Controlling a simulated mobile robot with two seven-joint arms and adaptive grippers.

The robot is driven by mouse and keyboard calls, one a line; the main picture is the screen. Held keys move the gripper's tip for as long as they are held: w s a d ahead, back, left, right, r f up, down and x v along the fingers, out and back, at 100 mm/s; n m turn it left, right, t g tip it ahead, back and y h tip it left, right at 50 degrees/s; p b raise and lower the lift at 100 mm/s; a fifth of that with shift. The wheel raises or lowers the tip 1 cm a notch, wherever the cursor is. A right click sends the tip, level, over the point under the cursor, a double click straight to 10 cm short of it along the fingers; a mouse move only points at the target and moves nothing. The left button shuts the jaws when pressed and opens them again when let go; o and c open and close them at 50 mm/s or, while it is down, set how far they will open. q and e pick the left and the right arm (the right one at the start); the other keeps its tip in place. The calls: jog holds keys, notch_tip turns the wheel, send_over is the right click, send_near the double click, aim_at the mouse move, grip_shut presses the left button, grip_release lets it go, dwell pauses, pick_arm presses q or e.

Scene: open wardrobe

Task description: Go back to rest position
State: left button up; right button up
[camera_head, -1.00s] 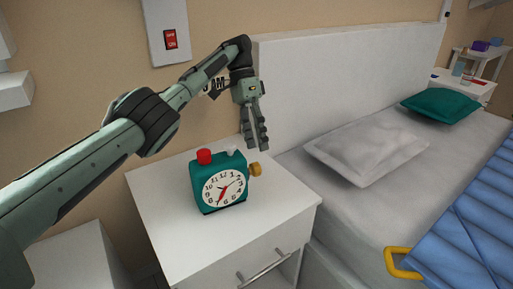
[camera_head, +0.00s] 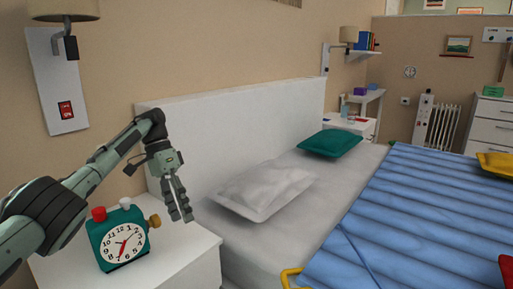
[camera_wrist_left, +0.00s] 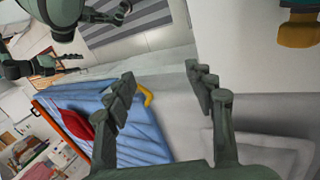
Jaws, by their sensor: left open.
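My left gripper (camera_head: 179,205) hangs open and empty, pointing down, just right of the teal alarm clock (camera_head: 107,228). It is apart from the clock. In the left wrist view its two fingers (camera_wrist_left: 160,80) are spread with nothing between them. The clock stands upright on the white nightstand (camera_head: 190,262); its yellow knob (camera_wrist_left: 298,33) shows at the upper right of the wrist view. A dark jointed part of mine at the left of the wrist view may be my right gripper (camera_wrist_left: 68,59); its jaws are too small to read.
The bed with its white headboard (camera_head: 240,122), grey pillow (camera_head: 262,190), teal pillow (camera_head: 331,143) and blue cover (camera_head: 400,225) lies to the right. A lamp (camera_head: 63,10) is on the wall above the nightstand. A radiator (camera_head: 443,128) stands at the far right.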

pick_arm(q)
jog(key=s+d+f+n+t+y, duration=0.1)
jog(key=s+d+f, duration=0.1)
jog(key=s+f, duration=0.55)
jog(key=s+d+f+t, duration=0.15)
jog(key=s+f, duration=0.25)
jog(key=f, duration=0.7)
jog(key=s+d+f+n+y, duration=0.15)
jog(key=s+f, duration=0.35)
jog(key=f, duration=0.5)
jog(key=s+a+r+n+t+y, duration=0.1)
jog(key=s+a+r+n+t, duration=0.15)
jog(key=s+a, duration=0.55)
jog(key=s+a+r+n+t+y, duration=0.25)
jog(key=s+a, duration=0.25)
jog(key=s, duration=0.8)
notch_tip(320, 180, down, 8)
jog(key=w+h+p, duration=0.1)
jog(key=w+p, duration=0.1)
jog(key=p, duration=0.1)
jog(key=shift+d+f+g+p, duration=0.2)
jog(key=shift+g+p, duration=0.1)
jog(key=shift+g, duration=0.15)
pick_arm(e)
jog(key=a+x, duration=0.1)
jog(key=x, duration=0.7)
jog(key=shift+s+a+f+y, duration=0.25)
jog(key=shift+a+f+y, duration=0.05)
jog(key=shift+f, duration=0.1)
